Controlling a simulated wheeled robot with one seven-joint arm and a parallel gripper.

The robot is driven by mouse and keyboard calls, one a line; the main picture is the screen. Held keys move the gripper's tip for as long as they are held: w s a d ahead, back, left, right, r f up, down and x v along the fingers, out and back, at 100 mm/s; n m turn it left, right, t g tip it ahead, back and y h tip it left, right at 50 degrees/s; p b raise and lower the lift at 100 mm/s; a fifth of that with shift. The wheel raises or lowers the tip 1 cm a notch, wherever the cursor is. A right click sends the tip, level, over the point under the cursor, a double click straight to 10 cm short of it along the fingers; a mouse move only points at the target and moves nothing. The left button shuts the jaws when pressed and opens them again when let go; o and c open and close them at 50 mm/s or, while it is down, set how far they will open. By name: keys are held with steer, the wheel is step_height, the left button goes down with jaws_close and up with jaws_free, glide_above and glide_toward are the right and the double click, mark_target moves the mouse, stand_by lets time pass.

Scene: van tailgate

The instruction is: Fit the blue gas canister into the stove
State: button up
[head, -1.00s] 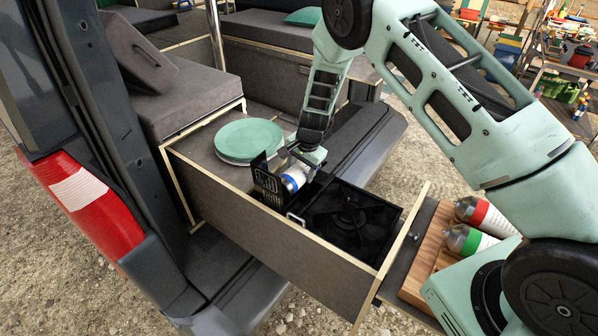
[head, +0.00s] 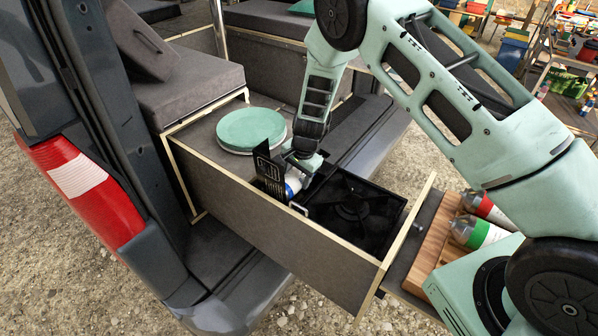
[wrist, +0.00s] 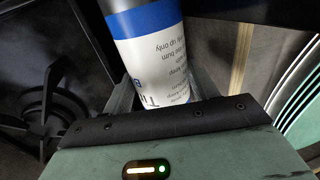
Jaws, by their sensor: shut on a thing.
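My gripper (head: 297,174) is shut on the blue canister (head: 293,185), which has a white label and a blue band. In the wrist view the canister (wrist: 150,55) lies between the two fingers (wrist: 158,97), its lettering upside down. The black stove (head: 345,212) sits in the pulled-out drawer, its burner to the right of the canister; the burner also shows in the wrist view (wrist: 50,105). The stove's black lid (head: 268,170) stands open and hides part of the canister in the head view. I cannot tell whether the canister touches the stove's compartment.
A red-banded canister (head: 484,207) and a green-banded canister (head: 477,232) lie on a wooden board (head: 440,240) to the right. The drawer front (head: 270,212) and its raised right edge border the stove.

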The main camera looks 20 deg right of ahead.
steer(key=shift+s+a+f, duration=0.15)
steer(key=shift+a+f, duration=0.1)
steer(key=shift+f, duration=0.25)
steer(key=shift+s+a+f+b, duration=0.1)
steer(key=shift+s+f+b, duration=0.05)
steer(key=shift+f+b, duration=0.35)
steer(key=shift+s+a+f+b, duration=0.1)
steer(key=shift+f+b, duration=0.25)
steer(key=shift+f, duration=0.2)
jaws_close()
steer(key=shift+s+a+f+b, duration=0.1)
steer(key=shift+s+f+b, duration=0.15)
steer(key=shift+f+b, duration=0.4)
steer(key=shift+s+a+f+b, duration=0.1)
steer(key=shift+s+f+b, duration=0.25)
steer(key=shift+f, duration=0.5)
steer(key=shift+w+f, duration=0.3)
steer(key=shift+w, duration=0.05)
steer(key=o, duration=1.3)
jaws_free()
steer(key=shift+a, duration=0.1)
steer(key=shift+c, duration=0.2)
steer(key=shift+r, duration=0.1)
